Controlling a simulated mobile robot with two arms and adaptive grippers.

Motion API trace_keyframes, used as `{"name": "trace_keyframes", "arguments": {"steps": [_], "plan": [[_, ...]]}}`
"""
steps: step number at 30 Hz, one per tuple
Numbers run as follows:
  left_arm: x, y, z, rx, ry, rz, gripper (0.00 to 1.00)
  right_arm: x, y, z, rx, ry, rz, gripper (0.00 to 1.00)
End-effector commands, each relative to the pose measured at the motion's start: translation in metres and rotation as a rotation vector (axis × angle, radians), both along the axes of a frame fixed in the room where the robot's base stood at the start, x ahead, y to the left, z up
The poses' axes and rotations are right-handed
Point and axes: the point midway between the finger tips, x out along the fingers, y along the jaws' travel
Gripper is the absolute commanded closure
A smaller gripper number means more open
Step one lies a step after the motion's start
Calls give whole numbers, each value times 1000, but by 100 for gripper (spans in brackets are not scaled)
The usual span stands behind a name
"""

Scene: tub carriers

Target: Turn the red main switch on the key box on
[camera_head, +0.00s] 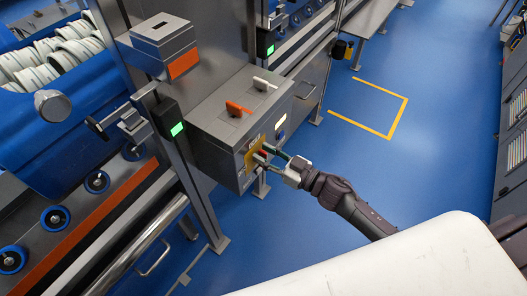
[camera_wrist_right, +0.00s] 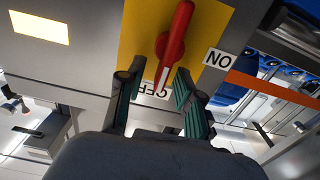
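The grey key box (camera_head: 225,125) stands left of centre in the head view. Its front carries a yellow plate (camera_wrist_right: 205,25) with the red main switch (camera_wrist_right: 177,38), which also shows small in the head view (camera_head: 264,153). In the wrist view the red handle's tip points at the OFF label (camera_wrist_right: 152,90), seen upside down and partly covered. The ON label (camera_wrist_right: 217,59) is to its right. My right gripper (camera_wrist_right: 155,92) is open at the plate, its fingers on either side of the handle's tip with gaps visible. My left gripper is not in view.
An orange handle (camera_head: 237,108) and a white handle (camera_head: 263,84) sit on the key box's sloped top. A post with a green-lit unit (camera_head: 172,122) stands left of it. Blue floor (camera_head: 330,160) with a yellow marking (camera_head: 398,118) is clear to the right.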

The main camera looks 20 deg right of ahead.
Motion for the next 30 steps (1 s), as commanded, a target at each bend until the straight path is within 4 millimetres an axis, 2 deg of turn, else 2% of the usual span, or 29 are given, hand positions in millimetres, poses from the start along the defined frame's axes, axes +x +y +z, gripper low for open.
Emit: {"name": "trace_keyframes", "arguments": {"steps": [12,18,30], "plan": [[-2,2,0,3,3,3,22,6,5,0,0,1,0,66],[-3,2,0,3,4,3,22,6,5,0,1,1,0,100],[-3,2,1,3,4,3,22,5,6,0,-17,-13,1,100]]}}
